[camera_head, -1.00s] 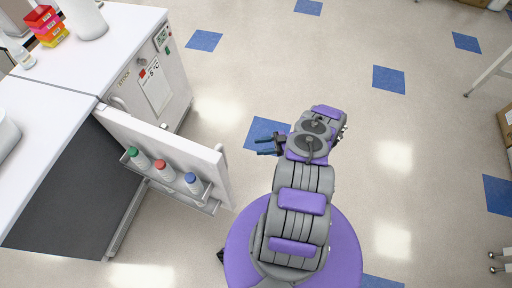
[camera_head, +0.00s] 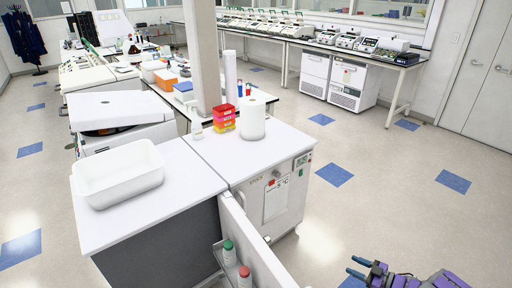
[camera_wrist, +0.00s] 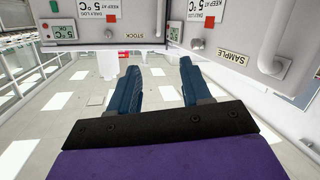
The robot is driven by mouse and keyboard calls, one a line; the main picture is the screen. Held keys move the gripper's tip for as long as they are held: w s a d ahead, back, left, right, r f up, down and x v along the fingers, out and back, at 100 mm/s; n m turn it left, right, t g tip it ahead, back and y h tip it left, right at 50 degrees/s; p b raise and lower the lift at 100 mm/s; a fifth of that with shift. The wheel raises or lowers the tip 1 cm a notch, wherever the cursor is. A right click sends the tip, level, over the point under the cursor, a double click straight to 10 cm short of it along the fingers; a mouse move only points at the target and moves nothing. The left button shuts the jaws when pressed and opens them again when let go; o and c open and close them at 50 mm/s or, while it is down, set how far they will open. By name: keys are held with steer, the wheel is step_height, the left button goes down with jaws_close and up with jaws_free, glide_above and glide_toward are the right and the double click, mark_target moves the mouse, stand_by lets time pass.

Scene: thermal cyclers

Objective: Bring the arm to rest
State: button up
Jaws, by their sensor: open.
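My gripper (camera_head: 358,268) shows at the bottom right edge of the head view, over bare floor and to the right of the open fridge door. Its two blue fingers are apart with nothing between them. Most of my arm is out of the head view; a purple and grey part shows at the bottom right corner.
The fridge door (camera_head: 252,243) stands open, with capped bottles (camera_head: 229,252) on its shelf. A white counter (camera_head: 150,208) holds a white tub (camera_head: 118,174). The wrist view shows fridge fronts labelled STOCK (camera_wrist: 133,36) and SAMPLE (camera_wrist: 233,59). Open floor lies right.

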steer(key=w+d+r+m+t+h, duration=0.25)
steer(key=w+r+h, duration=0.55)
steer(key=w+r, duration=0.9)
step_height(320, 180, up, 14)
steer(key=a+m+g+h, duration=0.2)
steer(key=a+m+h, duration=0.1)
steer(key=m+h, duration=0.2)
steer(key=s+a+r+m+g+h, duration=0.1)
steer(key=s+a+r+m+g, duration=0.3)
steer(key=s, duration=0.6)
steer(key=s+a+r+n+g+h, duration=0.1)
steer(key=s+a+r+g, duration=0.1)
steer(key=s+a, duration=0.55)
steer(key=s+a+g+y, duration=0.1)
steer(key=s+a, duration=0.4)
steer(key=s, duration=0.7)
steer(key=s+a+m+g+y, duration=0.1)
steer(key=s+a+g, duration=0.2)
steer(key=s, duration=0.9)
steer(key=s+a+g+y, duration=0.1)
steer(key=s+a+g, duration=0.2)
steer(key=s+a, duration=0.5)
steer(key=s, duration=0.5)
steer(key=shift+w+d+m, duration=0.1)
steer(key=shift+m, duration=0.15)
steer(key=shift+c, duration=0.5)
